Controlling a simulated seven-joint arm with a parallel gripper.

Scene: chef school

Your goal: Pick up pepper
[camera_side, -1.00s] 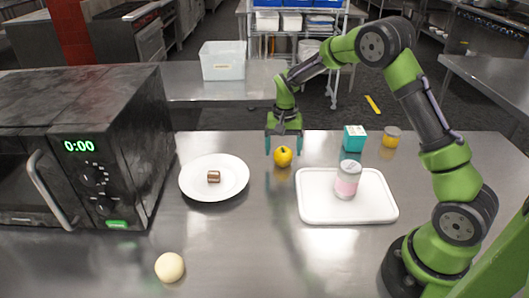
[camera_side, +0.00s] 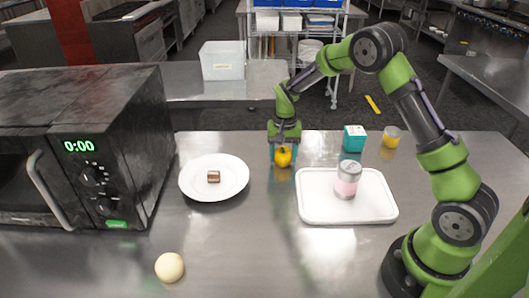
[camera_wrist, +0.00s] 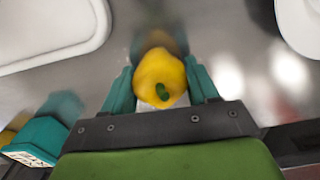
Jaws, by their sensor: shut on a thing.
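The yellow pepper (camera_side: 283,157) is between the teal fingers of my gripper (camera_side: 285,150), behind the white plate and the tray. In the wrist view the pepper (camera_wrist: 160,76), with its green stem facing the camera, sits between the two fingertips of my gripper (camera_wrist: 161,82), one on each side. My gripper is shut on it. Whether the pepper still touches the table is hard to tell.
A white plate (camera_side: 234,190) with a brown piece stands left of the pepper. A white tray (camera_side: 320,212) with a pink-labelled can (camera_side: 347,180) is to the right. A teal box (camera_side: 354,138) and a yellow jar (camera_side: 391,137) stand behind it. A black microwave (camera_side: 120,100) fills the left.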

